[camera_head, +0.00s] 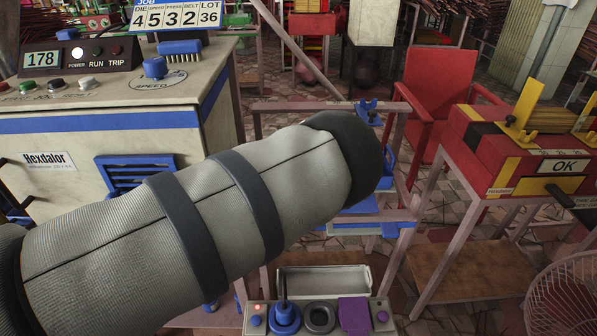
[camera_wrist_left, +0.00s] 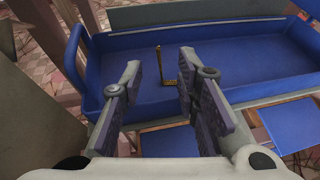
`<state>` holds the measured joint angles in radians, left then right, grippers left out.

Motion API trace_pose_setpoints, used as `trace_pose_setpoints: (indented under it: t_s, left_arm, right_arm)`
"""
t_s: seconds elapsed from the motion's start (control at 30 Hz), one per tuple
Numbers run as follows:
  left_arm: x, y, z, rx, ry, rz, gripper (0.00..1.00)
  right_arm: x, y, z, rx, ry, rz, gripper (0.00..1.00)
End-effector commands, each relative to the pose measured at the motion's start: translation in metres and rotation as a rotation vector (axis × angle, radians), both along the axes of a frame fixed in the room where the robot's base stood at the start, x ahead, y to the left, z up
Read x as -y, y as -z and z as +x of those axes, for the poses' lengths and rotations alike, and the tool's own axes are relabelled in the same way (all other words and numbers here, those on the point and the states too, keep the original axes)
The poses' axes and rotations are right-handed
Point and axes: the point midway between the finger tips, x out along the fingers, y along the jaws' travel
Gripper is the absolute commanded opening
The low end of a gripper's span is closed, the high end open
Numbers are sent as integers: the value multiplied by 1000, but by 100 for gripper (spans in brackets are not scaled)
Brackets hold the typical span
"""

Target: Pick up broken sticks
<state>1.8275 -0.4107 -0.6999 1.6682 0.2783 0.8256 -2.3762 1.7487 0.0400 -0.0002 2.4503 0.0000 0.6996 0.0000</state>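In the left wrist view, a blue tray (camera_wrist_left: 240,62) lies below my left gripper (camera_wrist_left: 160,68). A thin brown broken stick (camera_wrist_left: 158,62) shows in the tray between the two fingers, bent in an L shape with one part upright in the picture and one short part across. The fingers are apart on either side of it, and I see no contact. In the head view, my grey left arm crosses the middle and hides the gripper and most of the tray area. My right gripper is not in view.
A Hexdalor machine (camera_head: 65,160) with a control panel stands at the left. A red and yellow table unit marked OK (camera_head: 562,165) stands at the right, with a red chair (camera_head: 435,95) behind it. A small button box (camera_head: 340,318) is at the bottom.

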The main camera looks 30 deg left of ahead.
Motion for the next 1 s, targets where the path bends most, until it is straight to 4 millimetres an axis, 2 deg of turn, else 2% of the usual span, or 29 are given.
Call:
trace_pose_setpoints:
  t_s: [0.13, 0.3, 0.53, 0.73, 1.0]
  left_arm:
    - [-9, 15, 22, -9, 3, 4, 29]
    - [-18, 20, 45, -4, 0, -1, 29]
    - [-20, 13, 48, 4, -2, 0, 29]
    - [-20, 13, 48, 5, -2, -1, 0]
    - [-20, 14, 48, 5, -2, -1, 0]
  right_arm:
    - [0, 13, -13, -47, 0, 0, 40]
    - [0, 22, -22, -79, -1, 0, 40]
    - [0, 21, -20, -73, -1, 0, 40]
    - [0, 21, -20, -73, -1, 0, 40]
    - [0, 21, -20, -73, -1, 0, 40]
